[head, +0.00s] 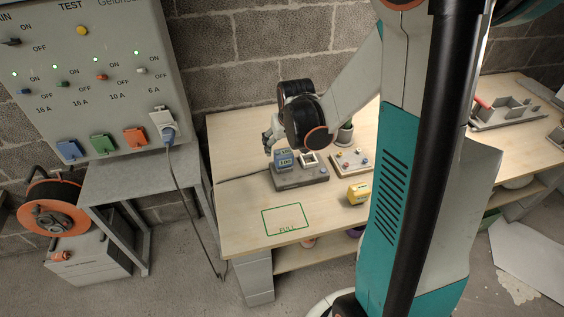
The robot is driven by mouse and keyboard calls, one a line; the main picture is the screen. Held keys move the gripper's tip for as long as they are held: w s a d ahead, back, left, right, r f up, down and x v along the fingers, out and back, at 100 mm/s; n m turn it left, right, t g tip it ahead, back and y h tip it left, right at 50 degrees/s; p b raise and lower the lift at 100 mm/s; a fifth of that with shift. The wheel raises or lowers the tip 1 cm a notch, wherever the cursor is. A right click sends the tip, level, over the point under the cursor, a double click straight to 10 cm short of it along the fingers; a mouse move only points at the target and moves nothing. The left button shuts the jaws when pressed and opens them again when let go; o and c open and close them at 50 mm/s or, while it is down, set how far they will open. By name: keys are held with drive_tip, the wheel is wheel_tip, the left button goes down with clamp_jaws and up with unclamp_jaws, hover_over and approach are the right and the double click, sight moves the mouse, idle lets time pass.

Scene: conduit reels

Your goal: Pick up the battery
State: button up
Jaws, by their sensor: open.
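A green outlined area marked FULL (285,219) is empty at the bench's front left. A switch panel (88,85) and an orange cable reel (52,212) are at left.

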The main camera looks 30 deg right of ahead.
sight(284, 153)
drive_tip(key=b+x, duration=0.3)
drive_tip(key=x, duration=0.4)
drive_tip(key=shift+s+d+f, duration=0.15)
drive_tip(key=shift+d, duration=0.05)
drive_tip(key=c, duration=1.1)
